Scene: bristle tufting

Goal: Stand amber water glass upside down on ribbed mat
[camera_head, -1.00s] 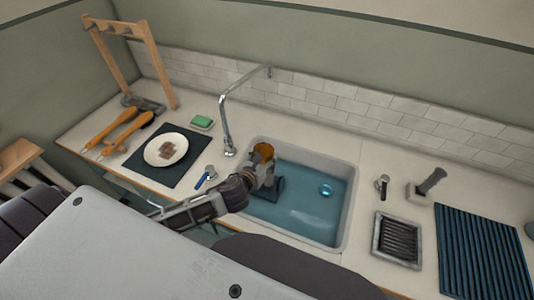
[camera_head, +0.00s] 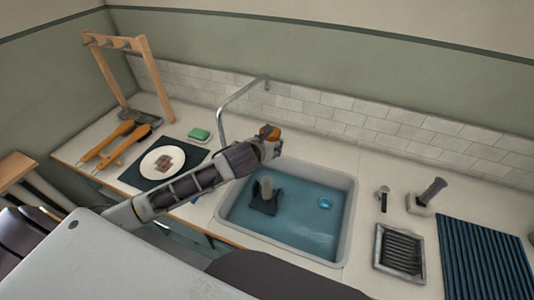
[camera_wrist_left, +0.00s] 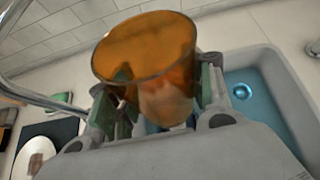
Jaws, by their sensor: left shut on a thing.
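The amber water glass (camera_head: 269,132) is held over the back left of the sink, near the tap. In the left wrist view the translucent orange glass (camera_wrist_left: 145,60) shows its wide rim toward the upper left and its narrower end between the fingers. My left gripper (camera_head: 268,149) is shut on it; the fingers (camera_wrist_left: 160,115) sit on either side of the glass. The ribbed mat (camera_head: 485,262), dark blue with raised ridges, lies bare on the counter at the far right, well away from the glass. My right gripper is not in view.
The sink (camera_head: 347,215) holds blue water, a dark object with a grey upright part (camera_head: 265,195) and a round blue drain (camera_head: 325,202). A ridged grey tray (camera_head: 400,252) and a handled block (camera_head: 427,196) stand left of the mat. The tap (camera_head: 222,125) arches close behind my left arm.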

